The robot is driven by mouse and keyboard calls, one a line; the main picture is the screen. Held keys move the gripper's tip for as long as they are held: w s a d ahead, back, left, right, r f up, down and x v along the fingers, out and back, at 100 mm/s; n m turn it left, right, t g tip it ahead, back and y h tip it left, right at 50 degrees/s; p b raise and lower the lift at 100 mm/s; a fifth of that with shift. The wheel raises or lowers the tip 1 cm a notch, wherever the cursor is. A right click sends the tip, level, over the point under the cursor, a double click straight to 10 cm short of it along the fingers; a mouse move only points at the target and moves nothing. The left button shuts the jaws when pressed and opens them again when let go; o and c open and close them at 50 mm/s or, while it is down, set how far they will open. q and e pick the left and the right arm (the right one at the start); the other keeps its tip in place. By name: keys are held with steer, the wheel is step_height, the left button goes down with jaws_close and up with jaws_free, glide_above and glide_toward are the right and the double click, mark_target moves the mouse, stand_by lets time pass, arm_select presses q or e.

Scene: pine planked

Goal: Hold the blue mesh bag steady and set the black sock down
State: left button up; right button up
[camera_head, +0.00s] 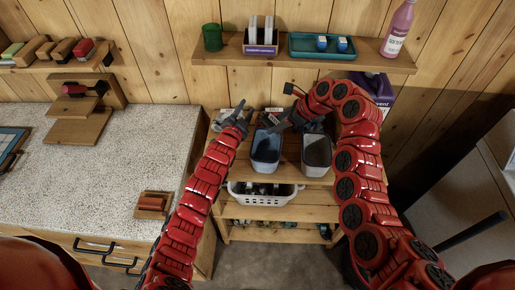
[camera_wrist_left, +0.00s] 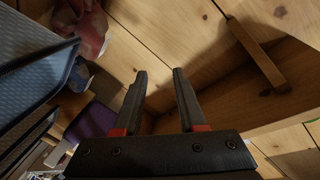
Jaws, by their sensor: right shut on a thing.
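My left gripper (camera_head: 240,112) is over the back left of the low wooden shelf unit; in the left wrist view (camera_wrist_left: 158,100) its fingers are apart with nothing between them. My right gripper (camera_head: 279,126) is lower, behind and over the back edge of a blue-lined bin (camera_head: 266,150). It is shut on a small dark thing, apparently the black sock, mostly hidden by the gripper. I cannot make out the blue mesh bag for sure; dark-blue textured walls (camera_wrist_left: 28,48) show at the left of the left wrist view.
A grey bin (camera_head: 317,154) stands right of the blue-lined one. A white basket (camera_head: 264,196) sits on the shelf below. A wall shelf (camera_head: 375,58) holds a green cup (camera_head: 212,37), a teal tray (camera_head: 322,46) and a pink bottle (camera_head: 398,28). A speckled counter (camera_head: 110,140) is at left.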

arm_select(q)
step_height(320, 180, down, 2)
steer(key=w+m+g+y, duration=0.1)
steer(key=w+g+y, duration=0.1)
steer(key=g, duration=0.1)
steer(key=m+g+y, duration=0.2)
steer(key=m+g, duration=0.5)
steer(key=g, duration=0.5)
glide_toward(258, 171)
steer(key=shift+w+d+f, duration=0.1)
steer(key=shift+w+f, duration=0.05)
steer(key=shift+f, duration=1)
steer(key=shift+w+f, duration=0.2)
steer(key=shift+f, duration=0.95)
steer(key=shift+w+f, duration=0.15)
steer(key=shift+f, duration=1)
steer(key=shift+c, duration=0.2)
jaws_close()
